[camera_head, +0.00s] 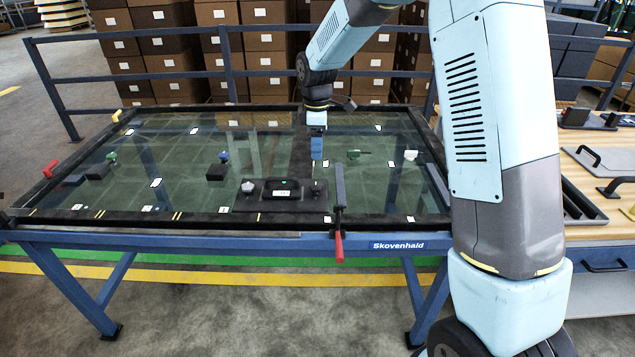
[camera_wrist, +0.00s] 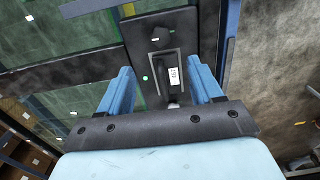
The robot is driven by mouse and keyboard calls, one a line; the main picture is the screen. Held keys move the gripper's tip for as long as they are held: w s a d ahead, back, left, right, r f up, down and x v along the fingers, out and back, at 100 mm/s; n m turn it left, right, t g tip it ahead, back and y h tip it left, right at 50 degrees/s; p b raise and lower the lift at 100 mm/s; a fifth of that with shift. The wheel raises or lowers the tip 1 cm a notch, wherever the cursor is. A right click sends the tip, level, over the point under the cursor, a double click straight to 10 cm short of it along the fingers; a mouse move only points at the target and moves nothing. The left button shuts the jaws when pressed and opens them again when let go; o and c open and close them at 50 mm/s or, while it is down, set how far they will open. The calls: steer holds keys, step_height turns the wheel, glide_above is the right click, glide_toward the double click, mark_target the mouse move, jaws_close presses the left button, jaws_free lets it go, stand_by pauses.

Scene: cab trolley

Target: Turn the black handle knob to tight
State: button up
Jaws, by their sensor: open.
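A black plate (camera_head: 300,204) lies on the glass table near its front edge.
A dark bar with a red grip (camera_head: 339,245) stands at the table's front edge, just right of the plate. Small dark blocks (camera_head: 217,172) and green and white pieces lie on the glass (camera_head: 120,190). A blue rail and stacked boxes stand behind. A wooden bench (camera_head: 590,150) is at the right.

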mark_target(317, 185)
step_height(317, 185, down, 13)
steer(key=shift+f, duration=0.1)
stand_by(0.4)
steer(key=shift+d, duration=0.1)
steer(key=c, duration=1.1)
